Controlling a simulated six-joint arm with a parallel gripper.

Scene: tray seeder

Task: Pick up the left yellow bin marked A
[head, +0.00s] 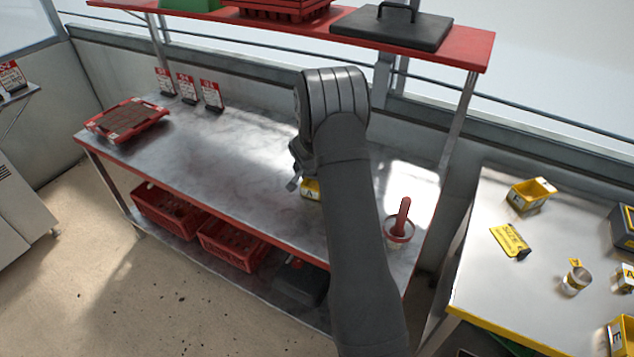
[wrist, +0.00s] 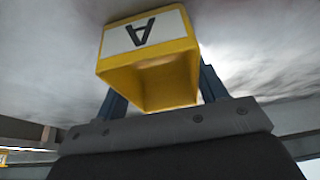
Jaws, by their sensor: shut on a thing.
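A yellow bin marked A (wrist: 185,75) fills the middle of the wrist view, its white label upside down in the picture. My gripper (wrist: 160,95) is shut on this bin, with a blue finger on each side of it. In the head view the same bin (head: 311,190) shows partly at the metal bench, mostly hidden behind my arm. My gripper (head: 295,180) is also largely hidden there. I cannot tell whether the bin touches the bench top. Another yellow bin (head: 530,195) stands on the right table, and one more (head: 622,335) is at the right edge.
Red-and-white cards (head: 210,94) stand at the back. A red-handled round thing (head: 400,222) stands right of my arm. A red shelf (head: 465,45) hangs above.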

